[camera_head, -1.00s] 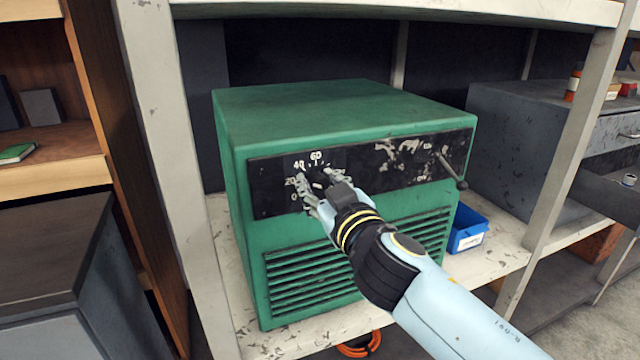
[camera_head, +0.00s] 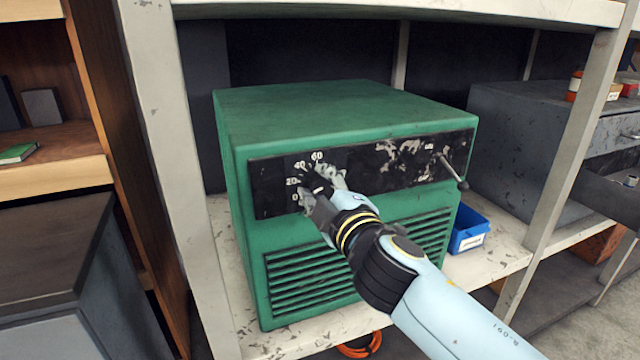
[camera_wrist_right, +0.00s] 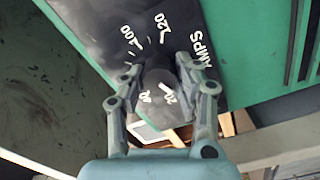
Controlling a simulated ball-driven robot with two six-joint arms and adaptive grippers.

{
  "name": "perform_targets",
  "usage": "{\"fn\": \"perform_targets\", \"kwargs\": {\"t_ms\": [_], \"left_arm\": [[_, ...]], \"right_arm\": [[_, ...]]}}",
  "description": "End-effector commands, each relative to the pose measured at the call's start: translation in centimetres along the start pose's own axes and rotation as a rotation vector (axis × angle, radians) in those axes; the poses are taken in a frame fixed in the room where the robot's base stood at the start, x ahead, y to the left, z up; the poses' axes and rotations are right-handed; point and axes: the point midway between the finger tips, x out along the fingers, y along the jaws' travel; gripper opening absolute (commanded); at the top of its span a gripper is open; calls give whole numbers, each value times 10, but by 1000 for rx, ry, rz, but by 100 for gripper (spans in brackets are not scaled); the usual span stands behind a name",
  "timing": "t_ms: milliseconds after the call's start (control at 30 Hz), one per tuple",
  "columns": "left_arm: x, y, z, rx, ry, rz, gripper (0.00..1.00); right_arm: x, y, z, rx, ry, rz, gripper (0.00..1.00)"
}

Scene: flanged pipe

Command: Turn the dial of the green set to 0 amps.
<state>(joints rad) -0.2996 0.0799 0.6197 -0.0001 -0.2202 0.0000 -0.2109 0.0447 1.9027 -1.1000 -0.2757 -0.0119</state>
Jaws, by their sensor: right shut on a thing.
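The green set (camera_head: 300,110) stands on a shelf, with a black, worn front panel (camera_head: 400,160). Its black dial (camera_head: 316,182) is at the panel's left, with white marks 0, 20, 40 and 60 around it. My right gripper (camera_head: 319,186) is shut on the dial, a finger on either side. In the right wrist view, the dial (camera_wrist_right: 158,78) sits between the fingers of the right gripper (camera_wrist_right: 160,82), and 100, 120 and AMPS show beyond it. The fingers partly hide the dial, and I cannot read its pointer for certain. My left gripper is not in view.
A lever (camera_head: 453,172) sticks out at the panel's right end. A blue bin (camera_head: 468,230) stands right of the set. A grey cabinet (camera_head: 520,140) is farther right, beyond a shelf post (camera_head: 565,130). An orange cable coil (camera_head: 360,346) shows below the shelf.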

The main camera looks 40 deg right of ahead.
Motion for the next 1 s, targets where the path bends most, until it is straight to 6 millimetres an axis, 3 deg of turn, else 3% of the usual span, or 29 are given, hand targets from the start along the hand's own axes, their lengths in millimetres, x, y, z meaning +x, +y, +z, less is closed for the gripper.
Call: {"fn": "perform_targets", "kwargs": {"t_ms": [333, 900, 933, 1000], "left_arm": [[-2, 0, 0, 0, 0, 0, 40], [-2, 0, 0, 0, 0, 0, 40], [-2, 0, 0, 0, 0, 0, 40], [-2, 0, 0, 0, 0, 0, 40]], "right_arm": [[0, -2, 0, -153, 0, -3, 0], [0, -2, 1, -185, -1, -3, 0], [0, -2, 1, -185, -1, -3, 32], [0, -2, 1, -185, -1, -3, 42]]}}
